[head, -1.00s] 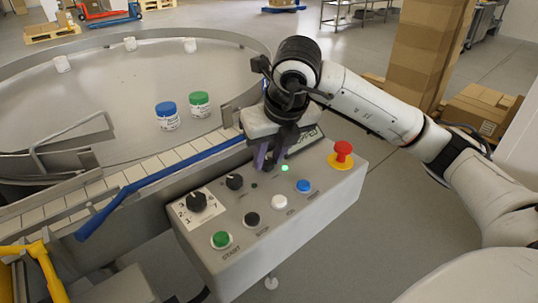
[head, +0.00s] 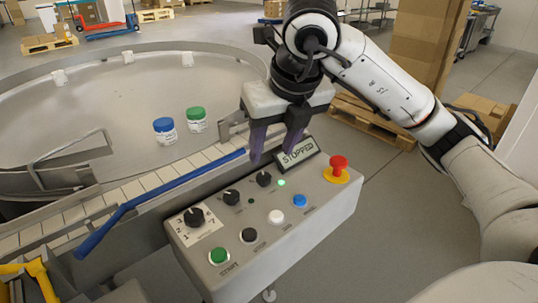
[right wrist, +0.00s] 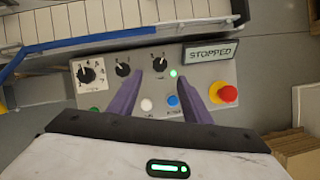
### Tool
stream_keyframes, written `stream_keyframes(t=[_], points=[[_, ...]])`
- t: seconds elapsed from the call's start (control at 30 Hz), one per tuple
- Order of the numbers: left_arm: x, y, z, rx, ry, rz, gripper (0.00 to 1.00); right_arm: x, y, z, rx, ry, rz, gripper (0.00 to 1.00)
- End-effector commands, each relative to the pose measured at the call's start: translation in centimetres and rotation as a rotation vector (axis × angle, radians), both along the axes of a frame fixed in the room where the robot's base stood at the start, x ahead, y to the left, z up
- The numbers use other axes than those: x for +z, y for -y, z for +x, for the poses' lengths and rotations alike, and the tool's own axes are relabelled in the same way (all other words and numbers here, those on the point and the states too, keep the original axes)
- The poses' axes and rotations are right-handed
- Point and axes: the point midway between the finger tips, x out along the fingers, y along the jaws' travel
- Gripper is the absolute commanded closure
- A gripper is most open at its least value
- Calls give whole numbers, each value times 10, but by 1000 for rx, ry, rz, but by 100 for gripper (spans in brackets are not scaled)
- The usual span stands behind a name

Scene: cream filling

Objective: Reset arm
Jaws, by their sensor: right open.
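My right gripper (head: 274,146) hangs above the back edge of the grey control panel (head: 290,228), its two purple fingers spread and empty. In the right wrist view the open fingers (right wrist: 168,98) frame the panel from above, with a lit green lamp (right wrist: 173,73) between them. A small display (head: 297,152) on the panel reads STOPPED. The panel carries black knobs (head: 194,217), a green button (head: 218,256), a black, a white and a blue button (head: 300,200), and a red emergency button (head: 338,165) on a yellow base. My left gripper is not in view.
A large round metal table (head: 130,95) stands behind the panel with a blue-lidded jar (head: 164,130) and a green-lidded jar (head: 196,120). A slatted conveyor (head: 130,188) with a blue rail (head: 140,200) runs beside the panel. Boxes and a pallet (head: 372,122) stand behind my right arm.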

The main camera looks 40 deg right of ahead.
Motion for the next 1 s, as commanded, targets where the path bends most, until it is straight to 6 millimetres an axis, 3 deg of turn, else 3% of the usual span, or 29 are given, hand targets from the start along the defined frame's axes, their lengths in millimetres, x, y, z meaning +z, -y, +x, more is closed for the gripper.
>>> stream_keyframes(t=[0.1, 0.73, 1.0], points=[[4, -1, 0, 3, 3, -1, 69, 10, -1, -3, -1, 1, 0, 56], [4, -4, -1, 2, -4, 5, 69, 13, -1, -5, 0, -1, 0, 56], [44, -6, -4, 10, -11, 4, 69, 60, -1, -4, 0, -1, 0, 56]])
